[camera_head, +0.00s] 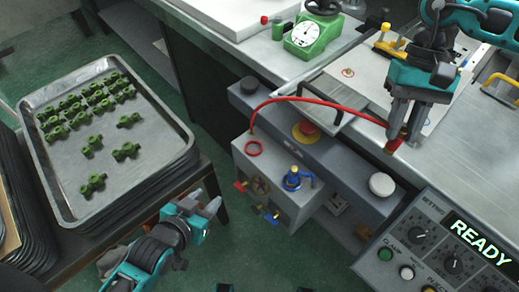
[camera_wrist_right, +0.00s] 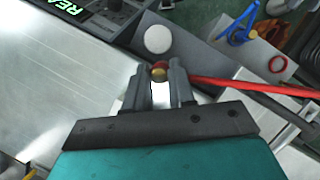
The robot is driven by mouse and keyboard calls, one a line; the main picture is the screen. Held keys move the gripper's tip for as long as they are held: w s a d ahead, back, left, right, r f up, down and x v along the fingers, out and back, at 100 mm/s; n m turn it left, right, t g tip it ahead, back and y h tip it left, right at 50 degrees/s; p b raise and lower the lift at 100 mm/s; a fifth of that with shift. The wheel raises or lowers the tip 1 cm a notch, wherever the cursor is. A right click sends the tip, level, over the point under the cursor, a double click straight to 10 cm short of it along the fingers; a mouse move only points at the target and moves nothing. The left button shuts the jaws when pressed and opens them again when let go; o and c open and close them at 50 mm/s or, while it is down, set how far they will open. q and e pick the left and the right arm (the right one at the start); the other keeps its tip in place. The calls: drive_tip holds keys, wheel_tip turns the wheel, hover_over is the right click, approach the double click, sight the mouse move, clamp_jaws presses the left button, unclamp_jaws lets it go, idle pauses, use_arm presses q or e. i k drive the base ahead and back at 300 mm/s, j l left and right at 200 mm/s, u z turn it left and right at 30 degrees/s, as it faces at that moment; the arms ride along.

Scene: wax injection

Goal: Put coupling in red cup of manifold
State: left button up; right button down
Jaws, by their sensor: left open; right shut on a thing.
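The coupling (camera_head: 394,146) is a small red piece with a brassy end at the end of a red hose (camera_head: 320,101). My right gripper (camera_head: 401,137) is shut on it, above the front edge of the worktop. In the right wrist view the coupling (camera_wrist_right: 160,71) sits between the fingertips. The manifold (camera_head: 290,205) is a grey box on the front of the bench. Its red cup (camera_head: 254,148) shows as a red ring on top, well left of the right gripper; it also shows in the wrist view (camera_wrist_right: 277,63). My left gripper (camera_head: 208,219) is open and empty, low and left of the manifold.
A red stop button (camera_head: 306,130) and a white knob (camera_head: 381,185) are on the bench front. A control panel (camera_head: 440,245) reads READY. A tray (camera_head: 68,195) of green parts stands at left.

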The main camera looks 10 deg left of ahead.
sight(254, 149)
drive_tip(key=k+j+u, duration=0.15)
drive_tip(key=j+u, duration=0.15)
drive_tip(key=u, duration=0.2)
drive_tip(key=k+j+u, duration=0.15)
drive_tip(key=j+u, duration=0.2)
drive_tip(key=u, duration=0.15)
